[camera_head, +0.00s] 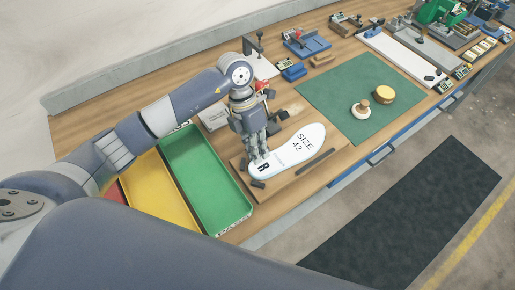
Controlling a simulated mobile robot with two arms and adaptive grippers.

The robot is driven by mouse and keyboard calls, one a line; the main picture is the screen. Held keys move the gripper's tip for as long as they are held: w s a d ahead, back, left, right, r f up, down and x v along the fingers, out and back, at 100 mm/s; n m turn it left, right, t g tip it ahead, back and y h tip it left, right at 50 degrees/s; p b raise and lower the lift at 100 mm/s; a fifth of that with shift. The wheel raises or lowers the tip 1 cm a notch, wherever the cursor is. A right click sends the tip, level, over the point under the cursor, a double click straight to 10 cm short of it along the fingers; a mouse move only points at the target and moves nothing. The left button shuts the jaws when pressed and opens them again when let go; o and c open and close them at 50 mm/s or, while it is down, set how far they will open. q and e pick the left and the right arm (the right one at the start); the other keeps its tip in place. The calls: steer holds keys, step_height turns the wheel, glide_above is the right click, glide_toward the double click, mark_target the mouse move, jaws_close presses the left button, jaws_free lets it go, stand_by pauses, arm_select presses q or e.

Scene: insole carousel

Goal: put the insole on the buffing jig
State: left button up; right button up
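A white insole (299,146) marked "SIZE 42" and "R" lies flat over a wooden board (291,187) with dark strips and small dark blocks at its edges. This board looks like the buffing jig; whether the insole rests fully on it I cannot tell. My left gripper (258,158) points down at the insole's left end, near the "R", and covers part of it. Its fingertips are close to or touching the insole; their gap is too small to make out. My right gripper is not in view.
A green tray (205,172) and a yellow tray (160,190) stand left of the board. A green mat (338,92) behind right holds a round yellow tin (384,94) and a wooden-knobbed tool (361,108). Tools and fixtures line the bench's far side.

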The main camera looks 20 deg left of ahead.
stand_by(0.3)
arm_select(q)
steer(key=b+v, duration=0.3)
steer(key=v, duration=0.9)
